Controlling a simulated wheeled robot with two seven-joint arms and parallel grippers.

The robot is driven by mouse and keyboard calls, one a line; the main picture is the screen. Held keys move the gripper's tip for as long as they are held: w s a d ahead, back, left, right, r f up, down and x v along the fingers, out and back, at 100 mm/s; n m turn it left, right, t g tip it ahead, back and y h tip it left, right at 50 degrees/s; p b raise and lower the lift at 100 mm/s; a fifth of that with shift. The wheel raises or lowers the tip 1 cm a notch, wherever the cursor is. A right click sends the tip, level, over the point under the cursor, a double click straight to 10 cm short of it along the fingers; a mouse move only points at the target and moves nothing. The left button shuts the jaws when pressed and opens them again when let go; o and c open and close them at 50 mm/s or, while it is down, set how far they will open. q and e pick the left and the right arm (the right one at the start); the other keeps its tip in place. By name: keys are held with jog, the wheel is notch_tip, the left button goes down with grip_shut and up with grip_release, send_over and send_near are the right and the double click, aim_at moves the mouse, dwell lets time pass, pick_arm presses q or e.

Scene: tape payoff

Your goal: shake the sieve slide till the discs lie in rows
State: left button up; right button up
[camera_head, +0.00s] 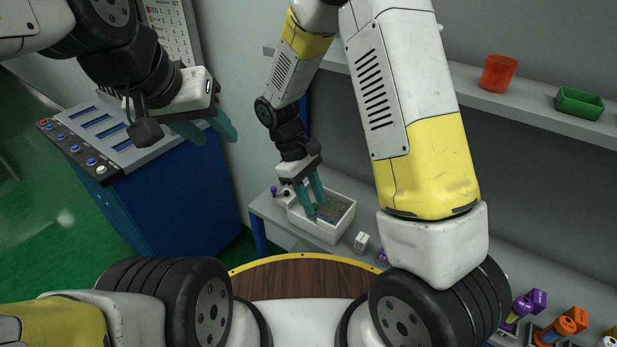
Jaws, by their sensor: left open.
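A white open-topped box (336,232) stands on the lower shelf near the middle, with a greyish inside and small brownish bits. It looks like the sieve slide's housing; single discs and any rows are too small to tell. A small purple knob (273,190) shows at its left end. My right gripper (313,207) points down with its teal fingers at the box's left part, fingertips over or inside it. Whether it grips anything is hidden. My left gripper (215,137) is open and empty in the air, well left of the box, in front of the blue cabinet.
A blue cabinet (185,205) with a button panel (100,140) stands at left. A small white block (361,241) sits right of the box. The upper shelf (470,85) holds a red cup (498,73) and a green tray (579,103). Purple and orange parts (560,328) lie lower right.

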jog(key=shift+a, duration=0.15)
jog(key=shift+w+a+r, duration=0.1)
jog(key=shift+w+r, duration=0.05)
jog(key=shift+r, duration=0.15)
jog(key=v, duration=0.7)
jog(key=shift+r, duration=0.1)
